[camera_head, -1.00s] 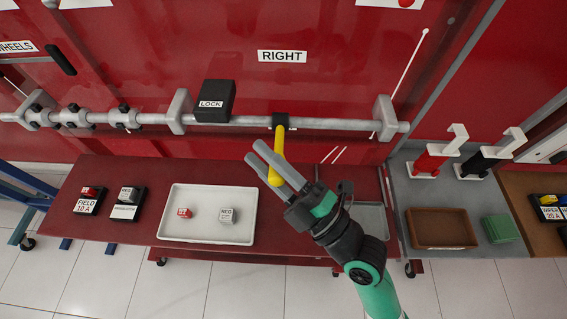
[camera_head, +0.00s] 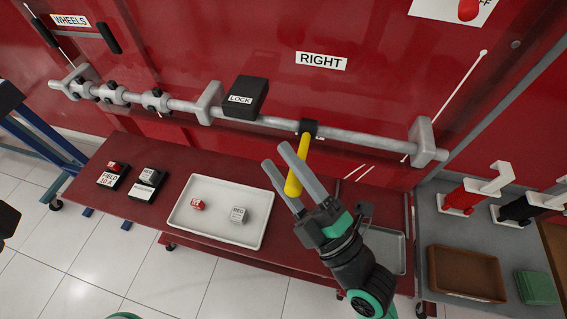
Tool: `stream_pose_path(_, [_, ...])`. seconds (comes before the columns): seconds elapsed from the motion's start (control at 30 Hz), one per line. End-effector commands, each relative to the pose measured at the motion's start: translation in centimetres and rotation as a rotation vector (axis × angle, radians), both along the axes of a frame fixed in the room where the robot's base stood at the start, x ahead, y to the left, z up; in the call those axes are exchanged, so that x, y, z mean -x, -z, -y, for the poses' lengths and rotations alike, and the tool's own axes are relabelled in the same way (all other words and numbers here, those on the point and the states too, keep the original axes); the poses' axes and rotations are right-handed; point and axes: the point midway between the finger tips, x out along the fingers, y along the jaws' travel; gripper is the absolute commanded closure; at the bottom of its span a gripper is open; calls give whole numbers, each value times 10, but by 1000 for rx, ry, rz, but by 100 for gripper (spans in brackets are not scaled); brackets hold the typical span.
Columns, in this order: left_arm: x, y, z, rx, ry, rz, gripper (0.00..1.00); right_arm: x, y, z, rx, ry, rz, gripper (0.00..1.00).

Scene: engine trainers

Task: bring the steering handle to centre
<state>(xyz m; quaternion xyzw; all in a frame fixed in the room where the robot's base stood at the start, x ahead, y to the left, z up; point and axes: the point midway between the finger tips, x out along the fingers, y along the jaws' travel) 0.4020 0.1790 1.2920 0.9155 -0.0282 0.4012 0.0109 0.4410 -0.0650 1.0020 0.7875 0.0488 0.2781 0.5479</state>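The steering handle is a yellow lever (camera_head: 303,152) on a black collar (camera_head: 308,128) around the long grey rod. It hangs down from the rod and leans slightly left in the picture, below the RIGHT label. My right gripper (camera_head: 275,155) is at the lever's lower part. Its two grey fingers stand apart, and the lever's rounded end shows between them. The upper finger hides part of the lever. I see a gap between fingers and lever, though contact on the hidden side cannot be told. My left gripper is not recognisable in the view.
A black LOCK block (camera_head: 245,97) sits on the rod left of the handle. A bracket (camera_head: 428,143) bears the rod at right. Below are a white tray (camera_head: 183,217) with two small blocks, a red bench (camera_head: 140,148) and a brown tray (camera_head: 467,273).

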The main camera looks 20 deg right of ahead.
Motion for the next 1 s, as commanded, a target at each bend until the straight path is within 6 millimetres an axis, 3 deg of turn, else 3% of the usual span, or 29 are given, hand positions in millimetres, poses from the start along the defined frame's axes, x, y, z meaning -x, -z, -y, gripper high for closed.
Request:
stream_pose_path(0.37, [0,1,0,0,0,0,100,3,4,2,0,-1,-4,37])
stream_pose_path(0.47, [0,4,0,0,0,0,100,14,10,7,0,1,-5,37])
stream_pose_path(0.8, [0,26,0,0,0,0,100,79,40,37,0,2,-4,37])
stream_pose_path(1.0, [0,27,0,0,0,0,100,97,45,44,0,0,-2,37])
